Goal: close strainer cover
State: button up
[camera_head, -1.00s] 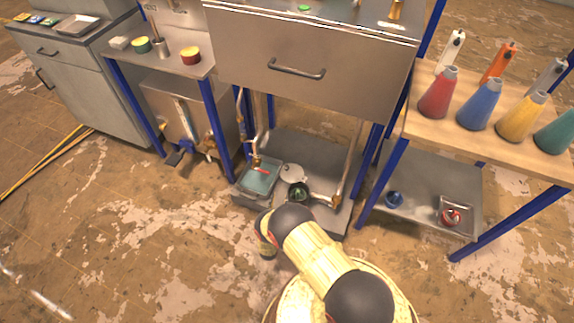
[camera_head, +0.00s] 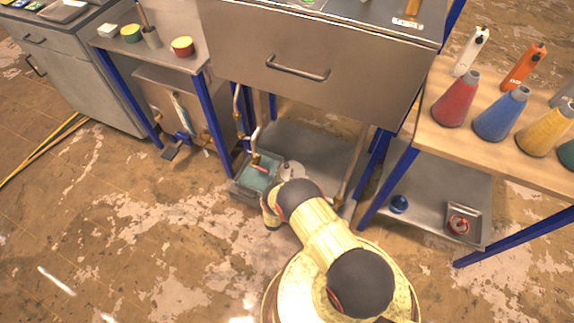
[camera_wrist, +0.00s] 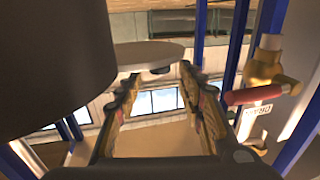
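The strainer cover, a pale round disc (camera_head: 293,170), shows on the low shelf under the steel cabinet in the head view, partly behind my arm. The strainer body is hidden by my arm there. In the wrist view a flat grey disc (camera_wrist: 150,55), which looks like the cover, lies just beyond my fingertips. My gripper (camera_wrist: 158,76) is open, with its two fingers apart and nothing seen between them. I cannot tell whether a finger touches the disc. A large dark rounded shape (camera_wrist: 55,60) fills the left of the wrist view; I cannot tell what it is.
A brass valve with a red handle (camera_wrist: 260,95) is close to the right finger. A teal-topped box (camera_head: 257,172) and pipes (camera_head: 340,190) stand beside the cover. Blue legs (camera_head: 390,180) flank the shelf. A table with coloured cones (camera_head: 455,100) is at right.

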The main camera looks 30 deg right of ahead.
aim_at(286, 167)
jog(key=shift+b+x, duration=0.6)
jog(key=shift+x, duration=1.8)
jog(key=c, duration=0.3)
grip_shut()
